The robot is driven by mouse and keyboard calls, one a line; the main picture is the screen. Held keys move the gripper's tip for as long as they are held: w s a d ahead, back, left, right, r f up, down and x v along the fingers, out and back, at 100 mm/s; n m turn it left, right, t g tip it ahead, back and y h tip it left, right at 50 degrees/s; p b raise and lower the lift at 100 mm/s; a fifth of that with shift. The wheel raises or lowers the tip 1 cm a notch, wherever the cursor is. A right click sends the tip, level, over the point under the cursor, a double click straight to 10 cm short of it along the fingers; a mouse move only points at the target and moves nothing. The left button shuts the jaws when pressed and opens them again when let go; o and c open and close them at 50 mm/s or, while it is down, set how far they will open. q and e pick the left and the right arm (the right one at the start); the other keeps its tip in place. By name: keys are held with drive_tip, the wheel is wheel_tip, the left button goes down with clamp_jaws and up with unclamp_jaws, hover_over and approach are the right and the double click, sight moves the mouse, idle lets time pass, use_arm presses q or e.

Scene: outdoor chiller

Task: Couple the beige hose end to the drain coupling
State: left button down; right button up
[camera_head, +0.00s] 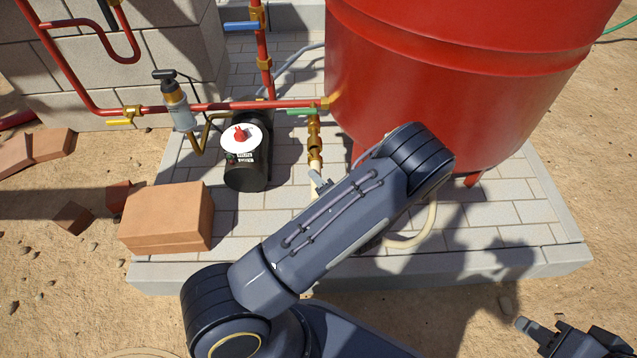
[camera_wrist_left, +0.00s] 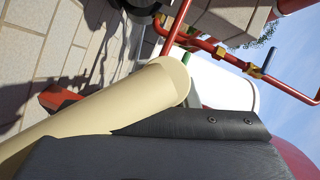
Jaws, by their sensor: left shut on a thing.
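The brass drain coupling (camera_head: 314,148) hangs below the green-handled valve (camera_head: 302,111) at the red tank's left side in the head view. My left gripper (camera_head: 320,184) is just below it, partly hidden behind my own forearm. It is shut on the beige hose end (camera_wrist_left: 120,108), whose pale round mouth points up and right in the left wrist view. A pale bit of the hose end also shows under the coupling in the head view; I cannot tell whether they touch. My right gripper (camera_head: 545,335) is at the lower right, away from the hose, its jaws unclear.
The red tank (camera_head: 460,80) stands on a paved slab (camera_head: 510,215). The beige hose (camera_head: 415,238) loops right.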

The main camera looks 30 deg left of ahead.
sight(318, 172)
use_arm(q)
drive_tip(key=shift+w+a, duration=0.5)
drive_tip(key=shift+w, duration=0.3)
drive_tip(key=shift+w+a, duration=0.2)
drive_tip(key=shift+w, duration=0.15)
drive_tip(key=shift+w+a, duration=0.2)
drive_tip(key=shift+w, duration=0.15)
drive_tip(key=c, duration=0.6)
unclamp_jaws()
drive_tip(key=shift+p+v, duration=0.85)
drive_tip(key=shift+v, duration=2.65)
